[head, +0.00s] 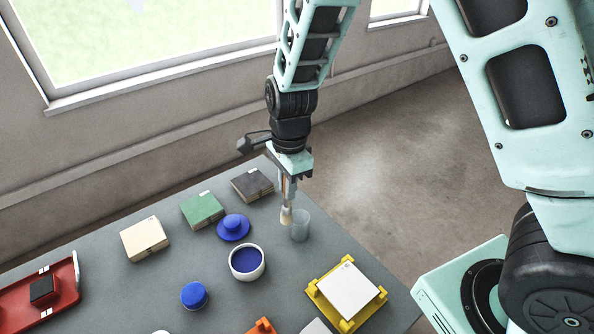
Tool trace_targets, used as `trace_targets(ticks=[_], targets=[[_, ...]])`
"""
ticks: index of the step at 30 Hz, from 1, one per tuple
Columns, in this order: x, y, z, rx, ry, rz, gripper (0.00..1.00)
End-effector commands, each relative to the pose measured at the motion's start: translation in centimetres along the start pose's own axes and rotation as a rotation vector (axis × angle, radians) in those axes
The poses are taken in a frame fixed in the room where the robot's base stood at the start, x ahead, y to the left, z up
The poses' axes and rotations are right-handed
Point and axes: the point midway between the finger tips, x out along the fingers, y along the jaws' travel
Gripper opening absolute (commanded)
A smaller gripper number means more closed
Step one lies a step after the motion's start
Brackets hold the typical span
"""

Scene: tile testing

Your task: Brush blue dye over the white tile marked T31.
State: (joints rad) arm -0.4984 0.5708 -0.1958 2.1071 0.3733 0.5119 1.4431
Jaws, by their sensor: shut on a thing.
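The white tile (348,290) lies in a yellow holder (314,294) at the table's front right; a small mark near its upper edge is too small to read. A white bowl (248,275) of blue dye (246,259) stands left of it. My gripper (287,180) is shut on a brush (286,213) that hangs upright, bristles down. The bristles look pale, with no blue visible. The brush is just left of a clear glass (300,228), above the table; whether it touches the glass I cannot tell.
A blue lid (233,227) and a blue jar (194,295) stand near the bowl. A red tray (58,295) with a black block is left. An orange object (262,327) is at the front.

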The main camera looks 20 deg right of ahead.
Motion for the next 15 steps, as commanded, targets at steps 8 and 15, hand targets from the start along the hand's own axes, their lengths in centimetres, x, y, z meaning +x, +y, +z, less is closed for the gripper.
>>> trace_targets(ticks=[8,15], targets=[[0.2,0.8,4.4,0.000,-0.130,0.025,0.00],[-0.2,1.3,7.8,0.014,-0.234,0.028,0.00]])
